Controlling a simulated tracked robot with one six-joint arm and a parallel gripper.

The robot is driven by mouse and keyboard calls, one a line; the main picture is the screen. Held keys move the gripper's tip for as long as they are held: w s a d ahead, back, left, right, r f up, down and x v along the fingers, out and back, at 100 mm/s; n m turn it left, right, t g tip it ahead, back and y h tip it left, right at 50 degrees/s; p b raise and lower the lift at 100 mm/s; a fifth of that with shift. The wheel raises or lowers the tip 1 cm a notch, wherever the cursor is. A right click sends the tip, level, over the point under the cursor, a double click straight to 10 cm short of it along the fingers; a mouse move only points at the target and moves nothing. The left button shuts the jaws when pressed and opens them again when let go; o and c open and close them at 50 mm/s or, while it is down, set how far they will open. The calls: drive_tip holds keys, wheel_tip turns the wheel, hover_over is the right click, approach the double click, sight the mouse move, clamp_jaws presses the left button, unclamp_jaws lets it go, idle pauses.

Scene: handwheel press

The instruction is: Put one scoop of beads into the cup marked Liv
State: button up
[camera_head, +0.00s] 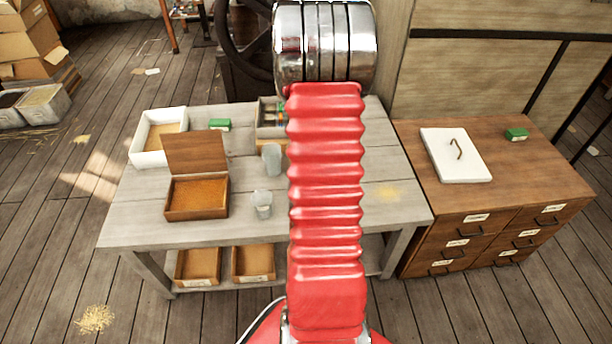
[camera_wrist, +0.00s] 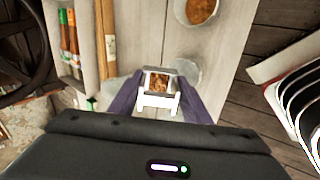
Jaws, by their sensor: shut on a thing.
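My gripper (camera_wrist: 157,96) is shut on a small white scoop (camera_wrist: 158,99) in the wrist view. Brown beads show in the scoop's hollow. A grey cup (camera_wrist: 188,72) stands just beyond the scoop, partly hidden by it and a finger. A second cup (camera_wrist: 196,24) with brown contents is at the top edge. In the head view two pale cups stand on the table, a rear one (camera_head: 271,160) and a front one (camera_head: 262,206). I cannot read their markings. A wooden box (camera_head: 197,212) with its lid up holds orange-brown beads. My gripper does not show in the head view.
The grey table (camera_head: 135,220) also bears a white bin (camera_head: 143,158), a green block (camera_head: 219,124) and a crate (camera_head: 268,131). My arm hides the table's middle.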

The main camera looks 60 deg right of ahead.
drive_tip(key=shift+s+a, duration=0.1)
drive_tip(key=shift+s, duration=0.05)
drive_tip(key=w+a+r+n+t+y, duration=0.1)
drive_tip(key=w+a+r+n+t, duration=0.15)
drive_tip(key=w+a, duration=0.6)
drive_tip(key=w+a+r+n+t, duration=0.15)
drive_tip(key=w+a+r, duration=0.25)
drive_tip(key=w+a, duration=0.4)
drive_tip(key=w+a+r+n+y, duration=0.2)
drive_tip(key=a+r+n, duration=0.1)
drive_tip(key=a, duration=1)
drive_tip(key=w+a+r+n+y, duration=0.1)
drive_tip(key=w+a+r+n, duration=0.2)
drive_tip(key=a, duration=0.9)
drive_tip(key=shift+a+r+y, duration=0.3)
drive_tip(key=shift+a+y, duration=0.1)
